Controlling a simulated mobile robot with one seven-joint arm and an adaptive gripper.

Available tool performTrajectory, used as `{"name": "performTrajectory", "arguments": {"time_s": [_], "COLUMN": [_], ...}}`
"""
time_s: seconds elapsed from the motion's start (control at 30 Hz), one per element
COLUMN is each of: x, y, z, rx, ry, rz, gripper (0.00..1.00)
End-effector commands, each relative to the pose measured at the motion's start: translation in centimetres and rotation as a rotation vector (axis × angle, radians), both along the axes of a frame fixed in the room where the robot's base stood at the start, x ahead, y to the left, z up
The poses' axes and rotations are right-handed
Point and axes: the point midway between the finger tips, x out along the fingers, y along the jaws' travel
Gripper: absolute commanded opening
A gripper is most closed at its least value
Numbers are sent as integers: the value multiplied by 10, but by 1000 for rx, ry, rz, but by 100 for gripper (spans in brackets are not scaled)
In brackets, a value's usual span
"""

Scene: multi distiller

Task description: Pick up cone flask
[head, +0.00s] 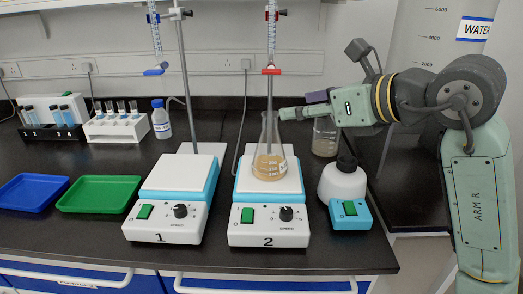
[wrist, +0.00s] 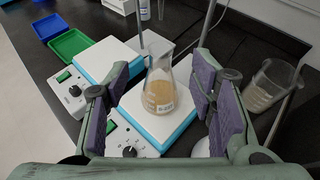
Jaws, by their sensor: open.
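The cone flask (head: 269,160) is clear glass with a tan liquid in its lower part. It stands upright on the white plate of stirrer 2 (head: 268,212), under the red-tipped burette (head: 271,45). In the wrist view the flask (wrist: 159,90) stands between my two purple-padded fingers, farther out than their near ends. My gripper (wrist: 163,95) is open, with a gap on both sides of the flask. In the head view my gripper (head: 303,107) reaches in from the right at the height of the flask's neck. Its fingers overlap in that view.
A beaker (head: 325,138) with some liquid stands behind my gripper, right of the flask. A white device with a black cap (head: 345,180) is to the right. Stirrer 1 (head: 168,212) is left, with green (head: 99,193) and blue (head: 32,193) trays beyond. Burette stand rods rise behind both stirrers.

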Motion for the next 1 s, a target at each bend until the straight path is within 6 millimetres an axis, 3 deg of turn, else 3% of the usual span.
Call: {"name": "performTrajectory", "arguments": {"time_s": [0.2,0.73,1.0], "x": [23,64,70], "y": [22,58,63], "z": [-12,-40,-46], "rx": [0,2,0], "ry": [4,3,3], "rz": [3,4,1], "gripper": [50,50,50]}}
